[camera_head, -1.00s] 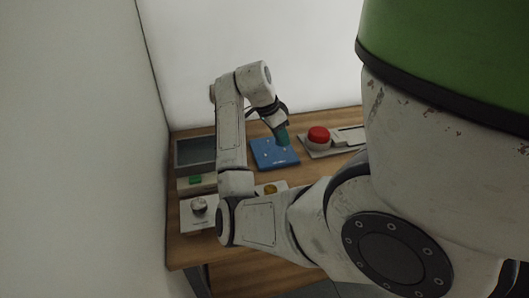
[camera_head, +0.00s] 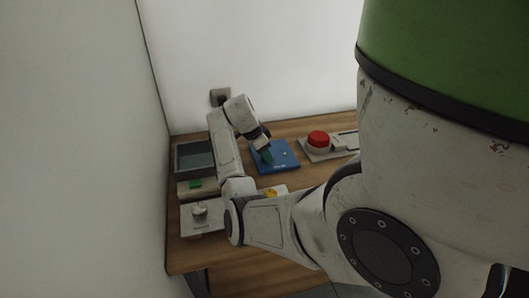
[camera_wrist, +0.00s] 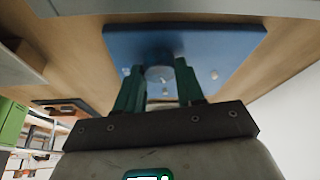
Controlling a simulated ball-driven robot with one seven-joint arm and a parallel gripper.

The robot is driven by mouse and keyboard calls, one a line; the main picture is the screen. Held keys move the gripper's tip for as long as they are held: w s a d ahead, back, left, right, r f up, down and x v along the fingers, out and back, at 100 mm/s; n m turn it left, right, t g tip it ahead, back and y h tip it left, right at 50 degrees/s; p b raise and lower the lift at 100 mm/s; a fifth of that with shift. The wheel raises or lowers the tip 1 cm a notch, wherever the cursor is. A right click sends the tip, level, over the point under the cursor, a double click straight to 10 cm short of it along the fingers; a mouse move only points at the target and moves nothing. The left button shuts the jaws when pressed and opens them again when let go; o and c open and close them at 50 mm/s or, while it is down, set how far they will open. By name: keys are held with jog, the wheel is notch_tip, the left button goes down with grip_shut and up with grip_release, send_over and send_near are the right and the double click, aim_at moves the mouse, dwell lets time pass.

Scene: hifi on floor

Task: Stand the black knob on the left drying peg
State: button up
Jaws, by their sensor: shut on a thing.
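My gripper (camera_head: 267,157) is over the left part of the blue board (camera_head: 287,158) in the head view. In the wrist view, its two green fingers (camera_wrist: 160,84) are shut on a small rounded thing, taken as the black knob (camera_wrist: 158,73); it looks greyish in this light and is partly hidden by the fingers. The blue board (camera_wrist: 232,45) lies just beyond the fingertips, with a dark shadow on it. Small pale pegs show on the board, one to the left (camera_wrist: 126,71) and one to the right (camera_wrist: 214,74). I cannot tell whether the knob touches a peg.
A red button (camera_head: 318,138) on a grey base stands right of the board. A grey tray (camera_head: 178,160), a green button (camera_head: 195,184) and a white box with a silver dial (camera_head: 199,209) lie left. A yellow thing (camera_head: 272,192) sits near my arm. A wall is close behind.

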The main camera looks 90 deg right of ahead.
jog(key=shift+f, duration=0.15)
jog(key=o, duration=1)
jog(key=b+v, duration=0.1)
jog(key=v, duration=1.1)
jog(key=shift+w+a, duration=0.1)
